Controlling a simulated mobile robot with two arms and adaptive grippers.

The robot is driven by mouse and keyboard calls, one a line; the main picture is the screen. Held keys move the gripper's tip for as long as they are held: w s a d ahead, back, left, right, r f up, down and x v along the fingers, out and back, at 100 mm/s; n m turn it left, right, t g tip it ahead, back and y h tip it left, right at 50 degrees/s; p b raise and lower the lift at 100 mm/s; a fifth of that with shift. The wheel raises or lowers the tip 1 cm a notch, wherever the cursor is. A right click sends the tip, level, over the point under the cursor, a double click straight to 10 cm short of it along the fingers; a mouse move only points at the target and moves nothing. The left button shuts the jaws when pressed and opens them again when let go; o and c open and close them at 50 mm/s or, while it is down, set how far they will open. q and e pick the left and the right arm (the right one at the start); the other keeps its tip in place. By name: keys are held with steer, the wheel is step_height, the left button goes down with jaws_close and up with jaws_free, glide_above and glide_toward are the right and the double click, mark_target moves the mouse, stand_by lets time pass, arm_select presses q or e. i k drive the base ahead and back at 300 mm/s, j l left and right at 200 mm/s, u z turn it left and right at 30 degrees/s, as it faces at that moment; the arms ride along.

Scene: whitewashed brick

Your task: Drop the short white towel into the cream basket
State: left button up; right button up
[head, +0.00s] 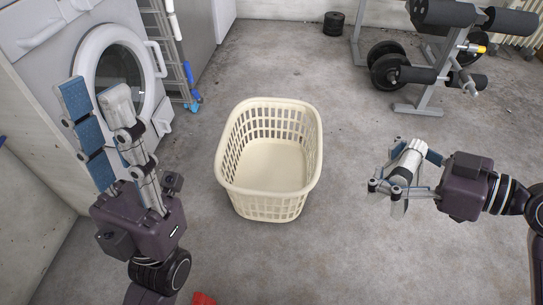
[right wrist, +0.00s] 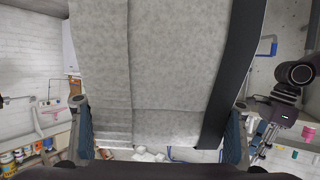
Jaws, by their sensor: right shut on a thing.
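The cream basket (head: 227,165) stands upright on the floor in the middle of the head view, with no contents visible inside. My right gripper (head: 404,168) is to the right of the basket, apart from it, and is shut on the short white towel (head: 411,158). In the right wrist view the towel (right wrist: 165,75) is a broad pale grey-white sheet with a dark band along its right side, between the blue finger pads. My left gripper (head: 96,92) is to the left of the basket, open and empty, its fingers pointing up the picture.
A weight bench (head: 433,65) with black plates is at the upper right. A small red thing (head: 203,298) shows at the bottom edge. The concrete floor around the basket is clear.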

mark_target(277, 174)
steer(key=i+l+u, duration=0.2)
steer(key=i+l, duration=0.55)
steer(key=u, duration=1.2)
